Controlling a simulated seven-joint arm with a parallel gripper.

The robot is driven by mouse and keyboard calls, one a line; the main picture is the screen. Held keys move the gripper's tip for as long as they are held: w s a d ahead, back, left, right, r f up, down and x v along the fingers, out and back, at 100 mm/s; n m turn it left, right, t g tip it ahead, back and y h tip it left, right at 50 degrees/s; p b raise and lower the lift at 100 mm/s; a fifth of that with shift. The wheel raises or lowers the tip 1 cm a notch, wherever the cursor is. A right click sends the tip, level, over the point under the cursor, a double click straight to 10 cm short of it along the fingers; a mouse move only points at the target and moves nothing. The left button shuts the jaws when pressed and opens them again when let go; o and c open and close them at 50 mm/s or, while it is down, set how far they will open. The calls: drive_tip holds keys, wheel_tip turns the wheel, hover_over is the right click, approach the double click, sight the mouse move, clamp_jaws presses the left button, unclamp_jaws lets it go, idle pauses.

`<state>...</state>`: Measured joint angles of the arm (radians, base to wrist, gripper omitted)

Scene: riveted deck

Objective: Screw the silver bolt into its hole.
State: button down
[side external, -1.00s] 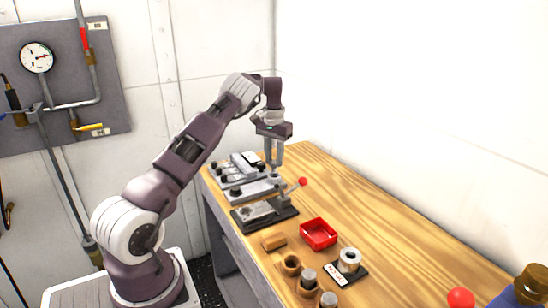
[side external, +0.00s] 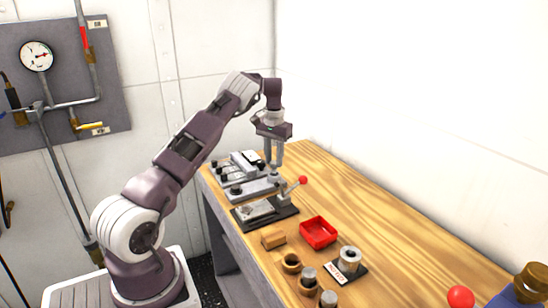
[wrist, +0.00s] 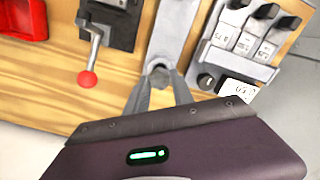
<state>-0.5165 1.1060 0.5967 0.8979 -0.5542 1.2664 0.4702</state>
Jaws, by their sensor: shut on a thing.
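My gripper (side external: 274,170) points straight down over the right end of a grey metal plate (side external: 247,188) on the bench. In the wrist view, my gripper (wrist: 159,76) has its fingertips close together around a small silver round piece, the bolt head (wrist: 160,70), at the near end of the plate (wrist: 176,30). The silver bolt is also a tiny grey spot under the fingers in the side view (side external: 274,177). The hole and the bolt's shank are hidden, so I cannot tell how deep the bolt sits.
A lever fixture with a red knob (side external: 303,180) stands close beside the plate. A block with black-capped switches (wrist: 240,40) lies on the other side. A red tray (side external: 318,232), wooden block (side external: 273,239) and several cylinders are nearer.

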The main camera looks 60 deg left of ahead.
drive_tip(key=shift+f, duration=1.05)
idle(0.4)
drive_tip(key=c, duration=1)
unclamp_jaws()
drive_tip(key=shift+r, duration=0.1)
wheel_tip(320, 180, up, 7)
drive_tip(key=shift+c, duration=0.7)
drive_tip(key=n, duration=0.3)
drive_tip(key=shift+s, duration=0.2)
drive_tip(key=n, duration=0.1)
drive_tip(key=r+n, duration=0.1)
drive_tip(key=n, duration=0.2)
drive_tip(key=shift+w+r, duration=0.15)
drive_tip(key=shift+w, duration=0.1)
drive_tip(key=shift+n, duration=0.3)
wheel_tip(320, 180, down, 9)
drive_tip(key=shift+r, duration=0.1)
